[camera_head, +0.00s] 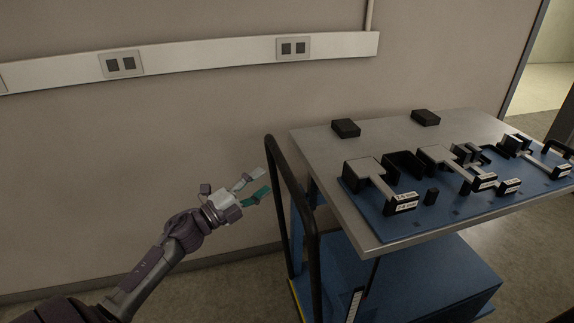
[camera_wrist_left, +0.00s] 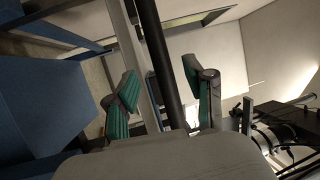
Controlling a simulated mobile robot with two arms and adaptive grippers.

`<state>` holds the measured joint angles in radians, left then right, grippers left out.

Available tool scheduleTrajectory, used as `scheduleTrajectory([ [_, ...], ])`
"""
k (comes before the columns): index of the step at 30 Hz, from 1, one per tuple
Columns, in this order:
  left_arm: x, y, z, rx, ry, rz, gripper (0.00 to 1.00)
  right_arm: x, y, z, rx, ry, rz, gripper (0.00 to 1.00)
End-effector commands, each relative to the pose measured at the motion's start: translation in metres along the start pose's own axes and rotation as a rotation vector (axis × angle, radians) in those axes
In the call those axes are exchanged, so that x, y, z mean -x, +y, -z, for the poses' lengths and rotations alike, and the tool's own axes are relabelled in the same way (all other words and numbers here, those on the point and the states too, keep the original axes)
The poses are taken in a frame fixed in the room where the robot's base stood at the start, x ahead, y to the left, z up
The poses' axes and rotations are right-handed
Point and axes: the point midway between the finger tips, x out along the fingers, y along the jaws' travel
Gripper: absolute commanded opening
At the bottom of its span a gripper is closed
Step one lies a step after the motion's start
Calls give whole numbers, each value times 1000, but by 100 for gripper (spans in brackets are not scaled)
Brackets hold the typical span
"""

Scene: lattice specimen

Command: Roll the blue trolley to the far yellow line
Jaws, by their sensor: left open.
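The blue trolley (camera_head: 430,283) stands at the right in the head view, its blue deck below a grey top. Its black push handle (camera_head: 279,168) rises at the left end. My left gripper (camera_head: 262,181) is open and empty just left of the handle, fingers with green pads pointing toward it. In the left wrist view, a dark bar (camera_wrist_left: 160,50), apparently the handle, passes between the open fingers (camera_wrist_left: 160,76); contact cannot be told. A short yellow strip (camera_head: 296,299) shows low by the trolley's left end. No far yellow line is visible. My right gripper is out of view.
The grey top (camera_head: 340,215) carries a blue mat (camera_head: 395,226) with several black and grey parts, and two black blocks (camera_head: 346,128) behind. A wall with a socket rail (camera_head: 200,58) runs behind. An opening (camera_head: 545,70) shows at far right.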

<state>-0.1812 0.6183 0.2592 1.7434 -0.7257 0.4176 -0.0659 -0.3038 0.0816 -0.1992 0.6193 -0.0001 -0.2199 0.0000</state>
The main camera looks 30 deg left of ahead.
Motion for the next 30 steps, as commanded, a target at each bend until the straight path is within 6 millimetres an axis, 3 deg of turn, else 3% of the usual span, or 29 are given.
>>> scheduleTrajectory([
  [6, -47, -3, -1, 2, -2, 3, 54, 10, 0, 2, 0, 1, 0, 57],
  [12, -74, -1, -1, 2, -3, 1, 54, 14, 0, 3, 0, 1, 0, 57],
  [25, -83, 1, -1, 3, -2, -1, 54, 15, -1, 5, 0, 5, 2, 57],
  [30, -83, 1, -1, 3, -2, -1, 25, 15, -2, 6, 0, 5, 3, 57],
])
